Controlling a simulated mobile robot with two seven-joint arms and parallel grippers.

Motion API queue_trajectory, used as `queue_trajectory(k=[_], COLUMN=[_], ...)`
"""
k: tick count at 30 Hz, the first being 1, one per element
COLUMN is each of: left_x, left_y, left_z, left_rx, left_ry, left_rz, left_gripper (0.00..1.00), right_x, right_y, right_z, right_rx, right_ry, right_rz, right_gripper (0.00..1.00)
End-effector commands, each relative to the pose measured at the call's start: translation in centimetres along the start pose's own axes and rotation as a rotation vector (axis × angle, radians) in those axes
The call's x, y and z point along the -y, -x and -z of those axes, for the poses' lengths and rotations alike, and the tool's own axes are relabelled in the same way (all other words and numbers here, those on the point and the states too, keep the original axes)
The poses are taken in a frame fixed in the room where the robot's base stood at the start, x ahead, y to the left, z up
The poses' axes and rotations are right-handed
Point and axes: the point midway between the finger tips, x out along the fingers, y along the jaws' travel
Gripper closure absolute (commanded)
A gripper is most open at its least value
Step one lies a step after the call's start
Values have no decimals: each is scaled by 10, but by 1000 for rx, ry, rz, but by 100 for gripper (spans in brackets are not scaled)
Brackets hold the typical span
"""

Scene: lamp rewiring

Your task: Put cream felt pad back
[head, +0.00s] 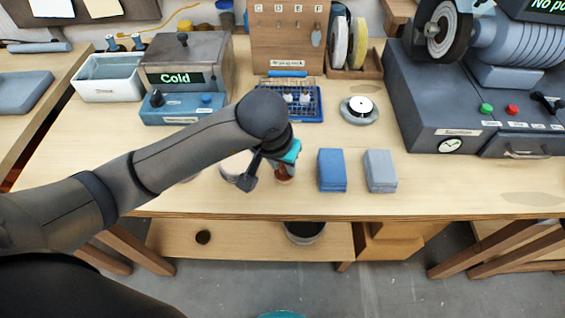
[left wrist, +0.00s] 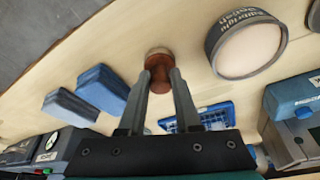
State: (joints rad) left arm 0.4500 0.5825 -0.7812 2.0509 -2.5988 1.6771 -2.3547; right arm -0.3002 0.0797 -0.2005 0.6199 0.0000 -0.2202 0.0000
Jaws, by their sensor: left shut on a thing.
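In the head view the pad (head: 284,175) shows reddish brown below my left gripper, over the front part of the bench. Its underside is hidden, so I cannot tell whether it touches the bench top. A round tin with a pale cream top (left wrist: 250,48) stands beside it; in the head view this tin (head: 236,164) is partly covered by my left arm. My right gripper is not in view.
A blue block (head: 332,170) and a grey block (head: 381,171) lie right of the gripper. Behind are a blue rack (head: 292,117), a disc on a round base (head: 359,109) and the "Cold" box (head: 183,75). A grey machine (head: 440,100) fills the right. The front right bench top is clear.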

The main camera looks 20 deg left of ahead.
Motion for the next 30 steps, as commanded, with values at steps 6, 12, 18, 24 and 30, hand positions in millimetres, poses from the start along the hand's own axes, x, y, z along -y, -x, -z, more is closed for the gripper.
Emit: queue_trajectory(k=[6, 12, 18, 24, 30], left_x=[0, 0, 0, 0, 0], left_y=[-4, -2, -2, 1, 33], left_z=[-1, -1, -1, 0, 2], left_rx=[1, 1, 1, 1, -6], left_ry=[0, 0, 0, 1, -3], left_rz=[0, 0, 0, -1, 1], left_gripper=[67, 44, 38, 38, 38], right_x=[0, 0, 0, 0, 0], right_y=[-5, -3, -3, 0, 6], right_z=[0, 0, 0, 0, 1], right_rx=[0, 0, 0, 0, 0], right_ry=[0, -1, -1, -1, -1], right_rz=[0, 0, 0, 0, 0], right_gripper=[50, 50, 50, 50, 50])
